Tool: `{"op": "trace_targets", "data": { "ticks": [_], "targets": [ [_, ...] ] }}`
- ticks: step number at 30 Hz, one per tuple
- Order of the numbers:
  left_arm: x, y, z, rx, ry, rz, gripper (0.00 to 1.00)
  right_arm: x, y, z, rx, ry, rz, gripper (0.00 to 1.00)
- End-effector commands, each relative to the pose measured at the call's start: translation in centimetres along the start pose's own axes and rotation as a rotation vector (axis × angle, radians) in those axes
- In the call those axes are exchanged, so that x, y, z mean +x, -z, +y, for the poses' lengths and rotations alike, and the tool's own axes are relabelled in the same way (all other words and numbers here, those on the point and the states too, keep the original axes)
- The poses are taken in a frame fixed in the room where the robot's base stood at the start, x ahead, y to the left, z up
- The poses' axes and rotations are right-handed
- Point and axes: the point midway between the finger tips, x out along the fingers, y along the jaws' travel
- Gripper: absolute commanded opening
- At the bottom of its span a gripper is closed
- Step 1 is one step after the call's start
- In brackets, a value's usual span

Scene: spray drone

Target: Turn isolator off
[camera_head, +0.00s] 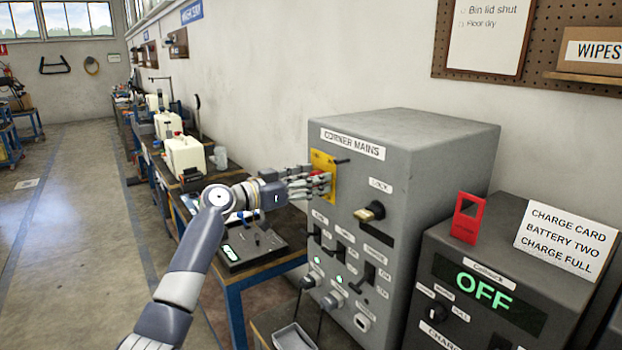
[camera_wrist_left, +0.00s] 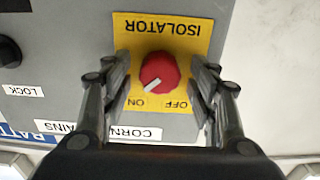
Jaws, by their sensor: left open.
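The isolator is a red round knob (camera_wrist_left: 159,72) on a yellow plate (camera_wrist_left: 188,27) marked ISOLATOR, ON and OFF, upside down in the left wrist view. Its white pointer line is toward the ON mark. The yellow plate (camera_head: 323,160) is on the front of the grey CORNER MAINS cabinet (camera_head: 440,135) in the head view. My left gripper (camera_head: 318,181) is at the plate. In the left wrist view my left gripper (camera_wrist_left: 160,80) is open, one finger on each side of the knob, with gaps showing. The knob is mostly hidden by the fingers in the head view.
A key-like LOCK switch (camera_head: 370,212) sticks out right of the plate, with several switches below it. A charger (camera_head: 500,290) showing OFF stands at right, with a red tag (camera_head: 467,218) on top. A workbench (camera_head: 262,262) stands left of the cabinet.

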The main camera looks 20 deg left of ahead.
Motion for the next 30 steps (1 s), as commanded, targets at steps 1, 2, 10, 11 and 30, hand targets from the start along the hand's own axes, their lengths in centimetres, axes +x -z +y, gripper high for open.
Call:
{"op": "trace_targets", "data": {
  "ticks": [1,2,10,11,30],
  "targets": [
    [-0.01,0.0,0.0,0.0,0.0,0.0,0.54,0.02,0.01,-0.01,0.0,0.0,0.0,0.0],
    [-0.01,0.0,0.0,0.0,0.0,0.0,0.54,0.02,0.01,-0.01,0.0,0.0,0.0,0.0],
    [-0.04,0.01,-0.01,0.0,0.0,0.0,0.1,0.01,0.04,-0.03,0.001,0.0,0.001,0.0],
    [-0.04,0.0,-0.01,0.0,0.0,0.0,0.1,0.01,0.04,-0.04,0.001,0.0,0.001,0.0],
    [-0.04,-0.05,-0.09,-0.234,0.0,0.0,0.1,0.6,0.09,-0.35,0.003,0.004,0.002,0.0]
  ]
}}
